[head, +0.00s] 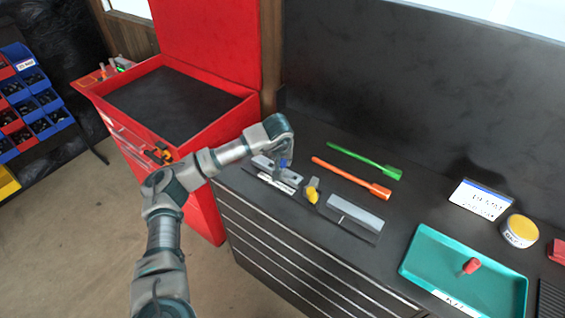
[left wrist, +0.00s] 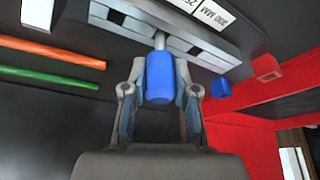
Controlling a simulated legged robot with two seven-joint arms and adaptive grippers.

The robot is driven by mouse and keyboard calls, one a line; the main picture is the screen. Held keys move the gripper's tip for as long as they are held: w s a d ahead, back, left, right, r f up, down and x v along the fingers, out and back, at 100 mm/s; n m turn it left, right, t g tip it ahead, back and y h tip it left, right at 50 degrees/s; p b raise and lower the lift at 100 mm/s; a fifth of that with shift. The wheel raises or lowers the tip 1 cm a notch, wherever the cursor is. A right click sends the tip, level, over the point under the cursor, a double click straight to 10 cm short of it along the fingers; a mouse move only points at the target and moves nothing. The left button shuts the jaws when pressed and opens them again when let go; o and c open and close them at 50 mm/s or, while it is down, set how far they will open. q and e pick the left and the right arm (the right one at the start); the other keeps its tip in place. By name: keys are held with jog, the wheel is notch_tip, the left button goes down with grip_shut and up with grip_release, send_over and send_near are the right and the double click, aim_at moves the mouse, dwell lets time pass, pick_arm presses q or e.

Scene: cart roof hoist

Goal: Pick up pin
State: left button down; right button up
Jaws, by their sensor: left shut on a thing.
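My left gripper (head: 284,160) reaches down over the grey metal fixture (head: 264,173) on the dark cabinet top. In the left wrist view, its two fingers (left wrist: 160,95) are shut on the blue handle of a pin (left wrist: 160,78). The pin's metal shaft meets the slotted grey fixture (left wrist: 200,35); whether its tip is inside a hole is hidden. In the head view the pin is mostly hidden by the gripper. A red-handled piece (head: 471,265) lies in the teal tray (head: 415,262). My right gripper is out of view.
A yellow-ended piece (head: 312,192), a grey block (head: 355,215), an orange tool (head: 350,178) and a green tool (head: 365,160) lie right of the fixture. A label card (head: 481,199) and yellow-lidded jar (head: 520,231) stand farther right. An open red tool chest (head: 215,125) stands left.

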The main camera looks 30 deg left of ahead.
pick_arm(q)
jog(key=shift+a+r, duration=0.1)
jog(key=shift+r, duration=0.45)
notch_tip(320, 180, up, 2)
jog(key=shift+r, duration=0.15)
jog(key=s+d+r+b, duration=0.1)
jog(key=s+d, duration=0.7)
jog(key=s, duration=0.5)
jog(key=shift+s+d+r+b, duration=0.15)
jog(key=shift+s+r+b, duration=0.15)
jog(key=shift+s+r, duration=0.1)
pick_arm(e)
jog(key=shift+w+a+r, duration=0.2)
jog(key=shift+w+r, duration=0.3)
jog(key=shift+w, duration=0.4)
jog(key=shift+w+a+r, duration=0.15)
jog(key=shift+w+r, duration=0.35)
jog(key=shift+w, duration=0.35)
pick_arm(q)
jog(key=shift+f, duration=0.1)
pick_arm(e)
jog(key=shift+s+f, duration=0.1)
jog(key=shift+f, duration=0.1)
